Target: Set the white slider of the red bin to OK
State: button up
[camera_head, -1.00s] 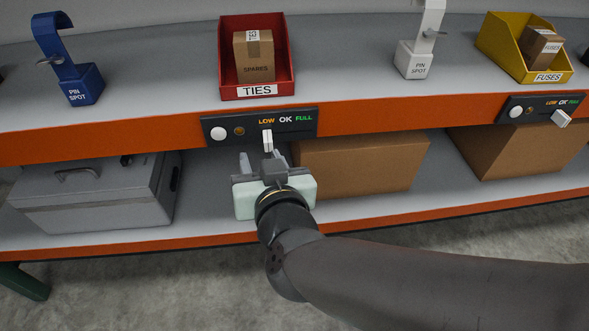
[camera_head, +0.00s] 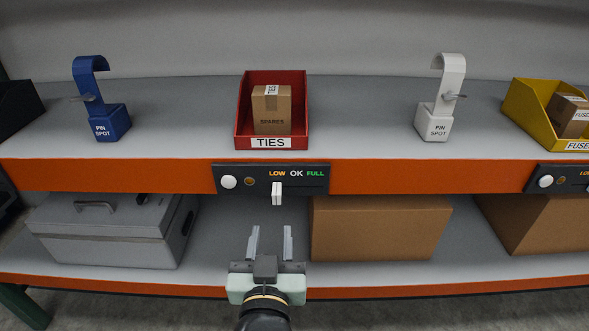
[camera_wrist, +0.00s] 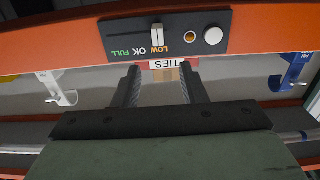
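The red bin (camera_head: 242,121), labelled TIES, stands on the upper shelf with a SPARES box inside. On the shelf's orange edge below it is a dark panel (camera_head: 236,170) marked LOW, OK and FULL. Its white slider (camera_head: 277,193) stands under LOW; it also shows by LOW in the wrist view (camera_wrist: 157,37). My gripper (camera_head: 270,243) is open and empty, below and in front of the panel, apart from the slider. In the wrist view its two fingers (camera_wrist: 160,86) show apart, with the panel beyond them.
A white round knob (camera_head: 229,182) and an amber lamp (camera_head: 250,181) sit left on the panel. A yellow FUSES bin (camera_head: 530,118) has a similar panel (camera_head: 562,180) at the right. A grey case (camera_head: 95,250) and cardboard boxes (camera_head: 380,230) fill the lower shelf.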

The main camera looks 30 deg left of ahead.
aim_at(276, 196)
jog(key=p+x, duration=0.2)
jog(key=x, duration=0.7)
jog(key=shift+w, duration=0.2)
jog(key=shift+w+a, duration=0.25)
jog(key=shift+w, duration=0.25)
grip_shut()
